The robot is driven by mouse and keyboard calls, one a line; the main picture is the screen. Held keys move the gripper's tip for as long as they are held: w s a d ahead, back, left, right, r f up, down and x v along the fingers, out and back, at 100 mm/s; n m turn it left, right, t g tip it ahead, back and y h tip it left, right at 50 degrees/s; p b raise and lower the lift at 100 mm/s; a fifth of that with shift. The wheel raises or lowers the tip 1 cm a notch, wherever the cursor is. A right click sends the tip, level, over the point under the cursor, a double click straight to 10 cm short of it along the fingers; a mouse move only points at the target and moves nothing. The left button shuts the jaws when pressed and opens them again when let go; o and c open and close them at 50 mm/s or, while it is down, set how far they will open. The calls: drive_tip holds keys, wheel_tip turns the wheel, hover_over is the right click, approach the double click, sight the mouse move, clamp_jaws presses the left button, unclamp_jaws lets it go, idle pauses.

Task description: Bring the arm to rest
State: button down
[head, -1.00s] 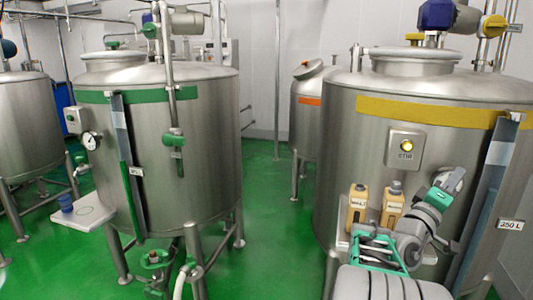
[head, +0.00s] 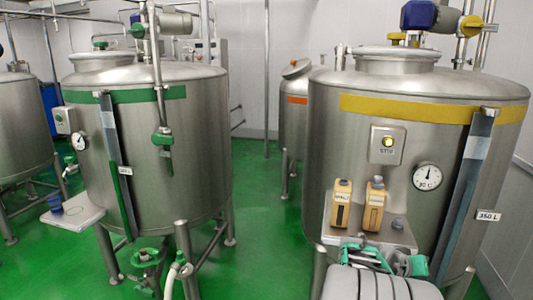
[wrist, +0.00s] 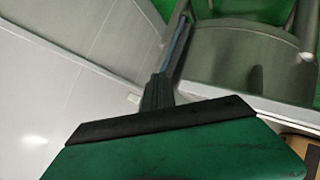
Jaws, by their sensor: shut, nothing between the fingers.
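My arm (head: 400,262) is folded low at the bottom right of the head view, in front of the yellow-banded tank (head: 330,200). Its grey and green links overlap there, and I cannot make out the fingertips in that view. In the wrist view my gripper (wrist: 158,92) shows as dark fingers close together beyond a green body with a black edge. It is shut and holds nothing. Pale panels and grey metal surfaces lie beyond it, with green floor at the top.
Green floor (head: 255,215) lies open between the tanks.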

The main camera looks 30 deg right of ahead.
drive_tip(key=w+a+f+y, duration=0.1)
drive_tip(key=a+f+y, duration=0.25)
drive_tip(key=a, duration=0.55)
drive_tip(key=w+a+f+n+y, duration=0.1)
drive_tip(key=a+f+y, duration=0.25)
drive_tip(key=a, duration=0.55)
drive_tip(key=w+a+f+y, duration=0.1)
drive_tip(key=a+f+y, duration=0.25)
drive_tip(key=a, duration=0.55)
drive_tip(key=w+a+r+n+t, duration=0.1)
drive_tip(key=w+a+r+n, duration=0.1)
drive_tip(key=a, duration=0.5)
drive_tip(key=w+a+r+n+t, duration=0.1)
drive_tip(key=w+a+r+n, duration=0.1)
drive_tip(key=a, duration=0.6)
drive_tip(key=w+a+r+n+t, duration=0.1)
drive_tip(key=w+a+r+n, duration=0.1)
drive_tip(key=a+n, duration=0.3)
drive_tip(key=a+r+y, duration=0.1)
drive_tip(key=a, duration=0.2)
drive_tip(key=shift+r+t, duration=0.3)
drive_tip(key=shift+t, duration=0.1)
drive_tip(key=shift+d, duration=0.1)
